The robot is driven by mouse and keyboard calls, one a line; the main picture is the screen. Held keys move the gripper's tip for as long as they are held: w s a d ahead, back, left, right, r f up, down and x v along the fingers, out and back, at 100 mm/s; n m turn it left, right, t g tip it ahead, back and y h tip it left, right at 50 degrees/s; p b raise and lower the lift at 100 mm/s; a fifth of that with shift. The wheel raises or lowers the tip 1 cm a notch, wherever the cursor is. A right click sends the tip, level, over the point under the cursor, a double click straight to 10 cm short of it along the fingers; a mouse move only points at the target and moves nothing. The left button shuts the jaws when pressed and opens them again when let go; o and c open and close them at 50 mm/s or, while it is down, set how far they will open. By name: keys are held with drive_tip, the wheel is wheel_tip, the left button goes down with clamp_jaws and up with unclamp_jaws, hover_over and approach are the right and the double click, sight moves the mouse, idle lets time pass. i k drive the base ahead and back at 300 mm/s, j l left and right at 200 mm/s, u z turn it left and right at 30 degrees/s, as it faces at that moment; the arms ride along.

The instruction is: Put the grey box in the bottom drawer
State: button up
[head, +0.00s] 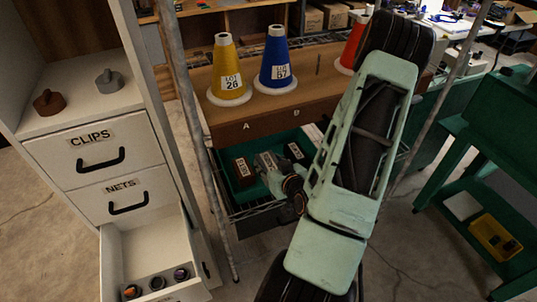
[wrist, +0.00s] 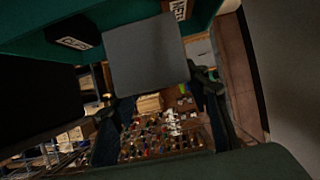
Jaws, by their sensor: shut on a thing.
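The grey box (head: 267,161) shows at the green bin, between a brown box (head: 243,168) and a dark box (head: 294,151), all with white labels. My gripper (head: 284,179) reaches in from the right and is shut on the grey box, hiding part of it. In the wrist view the grey box (wrist: 146,55) fills the space between the two dark fingers. I cannot tell whether it is clear of the bin floor. The bottom drawer (head: 150,243) of the white cabinet at left is pulled open, with several small round items near its front and bare floor behind them.
The green bin (head: 229,203) sits on a wire rack under a brown shelf with yellow (head: 227,78) and blue (head: 274,65) thread cones. A metal post (head: 190,130) stands between cabinet and rack. The CLIPS (head: 95,151) and NETS (head: 123,195) drawers are shut. A green cart (head: 490,150) is at right.

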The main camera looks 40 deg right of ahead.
sight(159, 253)
drive_tip(key=k+j, duration=0.2)
drive_tip(key=k, duration=0.3)
drive_tip(key=k+j, duration=0.15)
drive_tip(key=k, duration=0.3)
